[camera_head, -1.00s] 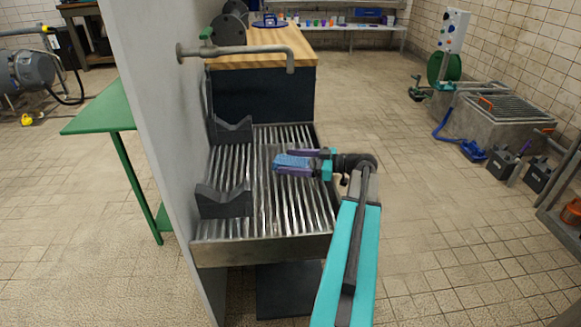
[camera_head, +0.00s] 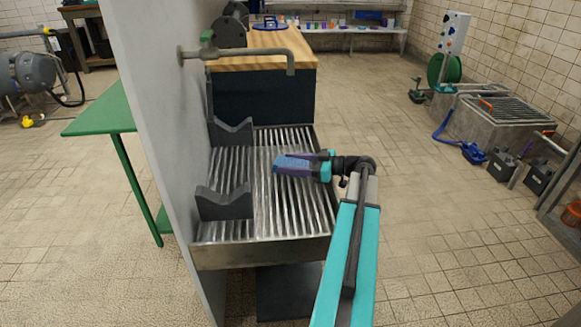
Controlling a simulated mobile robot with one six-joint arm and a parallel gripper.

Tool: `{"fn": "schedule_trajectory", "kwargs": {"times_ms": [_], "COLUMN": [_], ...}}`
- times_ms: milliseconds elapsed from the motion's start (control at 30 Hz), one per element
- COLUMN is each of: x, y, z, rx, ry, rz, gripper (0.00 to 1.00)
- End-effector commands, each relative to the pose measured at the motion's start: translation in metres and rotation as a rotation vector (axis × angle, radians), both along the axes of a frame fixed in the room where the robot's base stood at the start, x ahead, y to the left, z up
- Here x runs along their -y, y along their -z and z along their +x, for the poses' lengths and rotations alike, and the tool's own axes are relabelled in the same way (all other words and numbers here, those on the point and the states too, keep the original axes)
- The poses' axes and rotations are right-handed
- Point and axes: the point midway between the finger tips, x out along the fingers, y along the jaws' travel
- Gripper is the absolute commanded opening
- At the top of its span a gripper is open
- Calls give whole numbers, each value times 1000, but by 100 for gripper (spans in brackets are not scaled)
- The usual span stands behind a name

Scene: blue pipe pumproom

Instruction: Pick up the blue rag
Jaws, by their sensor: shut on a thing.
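The blue rag (camera_head: 289,164) is between the fingers of my gripper (camera_head: 298,163), over the ribbed metal drain tray (camera_head: 262,252). My gripper comes in from the right, with its purple fingers shut on the rag. Part of the rag is hidden by the fingers. I cannot tell whether the rag still touches the ribs below it.
Two dark V-shaped supports (camera_head: 224,203) stand on the tray's left side beside a grey wall panel (camera_head: 160,130). A grey pipe (camera_head: 240,52) sticks out above the tray's back. A wood-topped cabinet (camera_head: 264,95) stands behind.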

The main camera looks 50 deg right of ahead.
Motion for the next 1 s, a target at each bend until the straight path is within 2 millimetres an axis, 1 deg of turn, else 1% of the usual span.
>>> {"fn": "schedule_trajectory", "kwargs": {"times_ms": [200,333,467,600,633,667,867,1000], "x": [0,0,0,0,1,3,11,18], "y": [-1,-7,-19,-38,-40,-38,-41,-44], "z": [0,0,0,0,-3,-9,-48,-78], "rx": [0,1,1,1,1,0,-1,-1], "ry": [1,1,1,1,2,4,5,4], "rz": [0,-1,-1,-2,-1,0,1,1], "gripper": [25,25,25,25,25,25,25,25]}}
